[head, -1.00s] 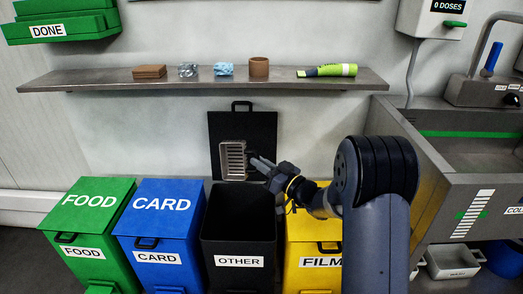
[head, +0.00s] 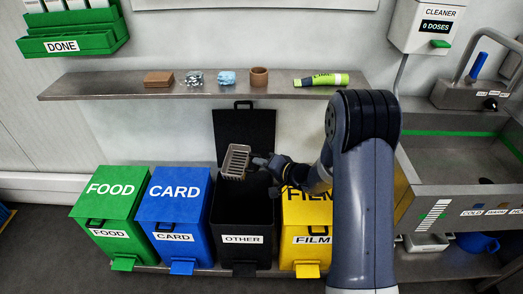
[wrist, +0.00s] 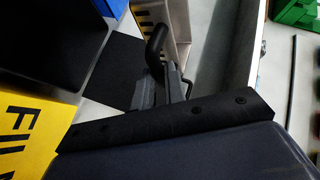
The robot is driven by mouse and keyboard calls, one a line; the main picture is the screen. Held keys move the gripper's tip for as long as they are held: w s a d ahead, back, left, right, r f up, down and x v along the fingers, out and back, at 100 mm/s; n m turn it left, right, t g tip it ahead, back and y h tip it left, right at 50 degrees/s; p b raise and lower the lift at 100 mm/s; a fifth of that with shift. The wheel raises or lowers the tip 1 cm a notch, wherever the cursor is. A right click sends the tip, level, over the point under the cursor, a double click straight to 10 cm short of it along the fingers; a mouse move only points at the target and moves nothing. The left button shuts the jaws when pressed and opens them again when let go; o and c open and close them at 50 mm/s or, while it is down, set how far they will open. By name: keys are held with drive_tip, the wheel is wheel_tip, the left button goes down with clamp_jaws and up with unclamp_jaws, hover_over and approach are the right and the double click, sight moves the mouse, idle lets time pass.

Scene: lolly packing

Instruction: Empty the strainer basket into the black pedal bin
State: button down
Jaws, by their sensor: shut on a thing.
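The black pedal bin (head: 243,217), labelled OTHER, stands between the blue and yellow bins in the head view. Its lid (head: 247,128) is up against the wall and its inside is dark. The grey slotted strainer basket (head: 235,161) is held tilted above the bin's opening, in front of the raised lid. My gripper (head: 259,163) is shut on the basket's dark handle at its right side. In the wrist view the handle (wrist: 155,42) is between the fingers, and part of the basket (wrist: 178,18) shows at the top. I cannot tell whether anything is in the basket.
The green FOOD (head: 110,205), blue CARD (head: 175,205) and yellow FILM bins (head: 310,235) are closed beside it. A shelf (head: 215,91) with small items runs above. A sink (head: 455,165) stands at the right.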

drive_tip(key=s+r+m+p, duration=0.1)
drive_tip(key=p, duration=0.3)
drive_tip(key=s+r+m+p, duration=0.1)
drive_tip(key=s+p, duration=0.1)
drive_tip(key=p, duration=0.1)
drive_tip(key=shift+s+d+r+m+h+p, duration=0.15)
drive_tip(key=shift+r+m+h+p, duration=0.15)
drive_tip(key=shift+m+p, duration=0.1)
